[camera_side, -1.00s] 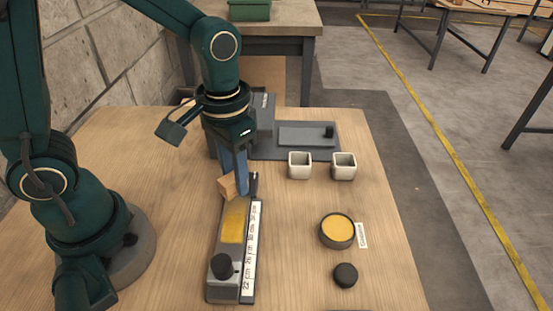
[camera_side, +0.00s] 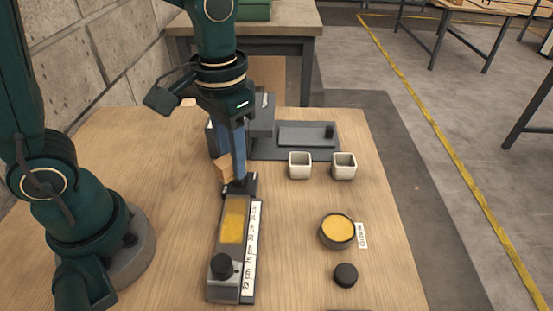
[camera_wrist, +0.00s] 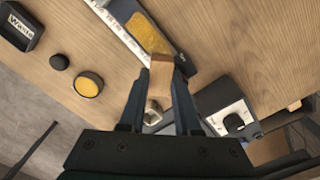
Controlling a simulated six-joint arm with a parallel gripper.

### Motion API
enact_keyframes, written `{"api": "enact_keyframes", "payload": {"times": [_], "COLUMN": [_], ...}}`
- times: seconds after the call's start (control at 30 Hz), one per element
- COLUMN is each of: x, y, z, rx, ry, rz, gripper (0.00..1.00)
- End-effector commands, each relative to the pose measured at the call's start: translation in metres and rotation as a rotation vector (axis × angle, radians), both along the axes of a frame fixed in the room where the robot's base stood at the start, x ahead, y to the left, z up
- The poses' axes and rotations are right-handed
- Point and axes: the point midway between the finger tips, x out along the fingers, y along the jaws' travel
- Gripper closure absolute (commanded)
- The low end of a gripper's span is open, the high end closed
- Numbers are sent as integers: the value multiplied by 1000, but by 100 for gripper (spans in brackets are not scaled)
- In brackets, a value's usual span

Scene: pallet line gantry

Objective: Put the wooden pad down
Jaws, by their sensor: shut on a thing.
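The wooden pad (camera_side: 223,168) is a small light-brown block held at the tips of my gripper (camera_side: 230,172). In the wrist view my gripper (camera_wrist: 161,72) is shut on the pad (camera_wrist: 161,78), with one finger on each side. In the side view the pad is partly hidden by the fingers and looks tilted. It is at the far end of a long grey fixture (camera_side: 215,245) with a yellow strip, a black knob and a printed scale. I cannot tell if the pad touches anything below.
Two white cups (camera_side: 299,166) (camera_side: 343,167) stand right of my gripper. A round dish with yellow filling (camera_side: 337,230) and a black disc (camera_side: 345,274) lie nearer. A grey tray (camera_side: 305,137) is behind. A black box labelled Waste (camera_wrist: 20,26) shows in the wrist view. Table between is clear.

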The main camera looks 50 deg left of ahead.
Motion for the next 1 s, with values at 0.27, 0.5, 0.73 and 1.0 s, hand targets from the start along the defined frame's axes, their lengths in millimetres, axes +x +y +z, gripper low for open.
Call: {"api": "enact_keyframes", "payload": {"times": [0.27, 0.5, 0.73, 1.0], "x": [9, 58, 101, 130], "y": [-1, -2, 2, 10], "z": [11, 29, 33, 20], "rx": [-2, -8, -11, -10], "ry": [-4, -19, -20, -14], "rz": [155, 453, 687, 781], "gripper": [100, 100, 100, 100]}}
